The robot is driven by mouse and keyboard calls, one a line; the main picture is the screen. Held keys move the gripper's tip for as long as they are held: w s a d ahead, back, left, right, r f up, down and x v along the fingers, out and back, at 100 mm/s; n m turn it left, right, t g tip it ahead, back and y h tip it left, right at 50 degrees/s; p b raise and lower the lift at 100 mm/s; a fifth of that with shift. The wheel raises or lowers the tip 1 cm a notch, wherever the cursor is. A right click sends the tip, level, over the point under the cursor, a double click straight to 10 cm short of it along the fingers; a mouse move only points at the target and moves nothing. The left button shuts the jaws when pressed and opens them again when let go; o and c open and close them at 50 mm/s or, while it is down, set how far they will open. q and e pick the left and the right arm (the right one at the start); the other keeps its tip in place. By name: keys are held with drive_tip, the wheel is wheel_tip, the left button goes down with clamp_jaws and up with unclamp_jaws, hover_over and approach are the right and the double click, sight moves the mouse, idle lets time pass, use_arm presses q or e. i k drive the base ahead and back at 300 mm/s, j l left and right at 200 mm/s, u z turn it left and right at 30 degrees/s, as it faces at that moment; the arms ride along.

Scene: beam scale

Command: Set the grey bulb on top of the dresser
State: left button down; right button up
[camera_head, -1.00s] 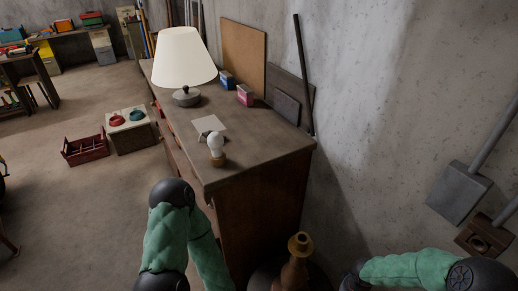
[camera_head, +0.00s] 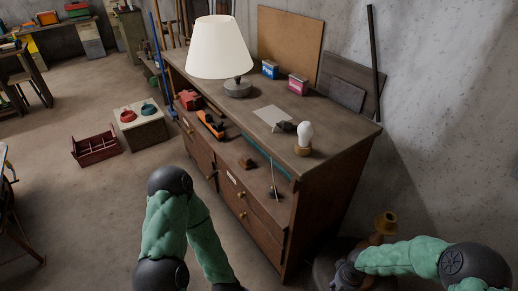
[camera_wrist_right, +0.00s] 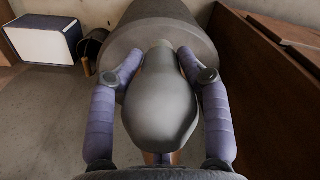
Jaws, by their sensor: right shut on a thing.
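My right gripper (camera_head: 345,272) is low in front of the dresser's near end. In the right wrist view, my right gripper (camera_wrist_right: 158,78) is shut on the grey bulb (camera_wrist_right: 160,110), its broad end towards the camera. The bulb is not distinct in the head view. My left arm hangs before the dresser; its gripper is out of view.
A lamp (camera_head: 220,50), a white bulb on a small wooden base (camera_head: 305,137), a paper sheet (camera_head: 272,117) and small boxes (camera_head: 298,85) occupy the dresser top. A brass-topped stand (camera_head: 385,224) is beside my right forearm.

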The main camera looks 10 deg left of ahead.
sight(260, 109)
drive_tip(key=i+j, duration=0.15)
drive_tip(key=j, duration=0.3)
drive_tip(key=i+j+z, duration=0.1)
drive_tip(key=j, duration=0.35)
drive_tip(key=i+j, duration=0.15)
drive_tip(key=j, duration=0.3)
drive_tip(key=i+j+z, duration=0.1)
drive_tip(key=j, duration=0.35)
drive_tip(key=i+j, duration=0.15)
drive_tip(key=j, duration=0.3)
drive_tip(key=z, duration=0.05)
